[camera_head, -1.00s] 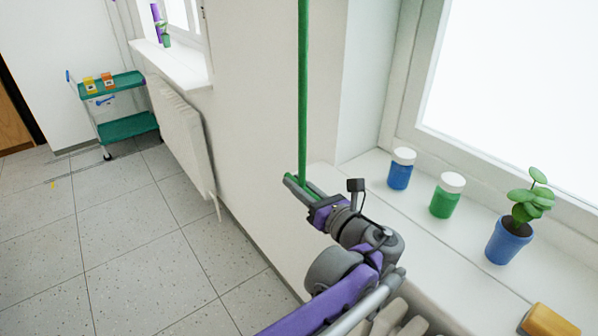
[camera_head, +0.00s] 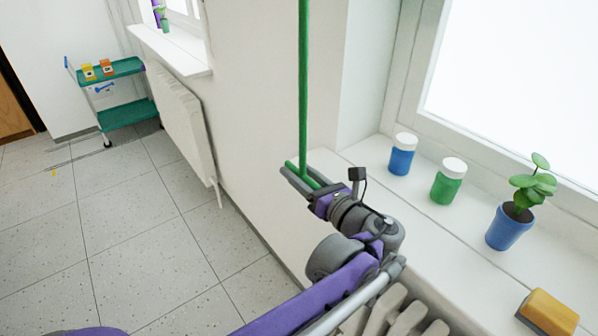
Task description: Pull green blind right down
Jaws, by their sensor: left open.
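A long green pull (camera_head: 303,85) hangs straight down from the top edge of the head view, in front of the white wall beside the window. The blind it belongs to is out of view above. My left gripper (camera_head: 291,170) is at the lower end of this pull, fingers pointing up and left. Its jaws are open, with green showing along and between the fingers. I cannot tell whether the fingers touch the pull. My right gripper is not in view.
On the sill right of my arm stand a blue jar (camera_head: 402,158), a green jar (camera_head: 447,184), a potted plant (camera_head: 510,226) and a yellow block (camera_head: 548,313). A radiator (camera_head: 182,118) and green trolley (camera_head: 126,114) stand left. The floor (camera_head: 130,230) is clear.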

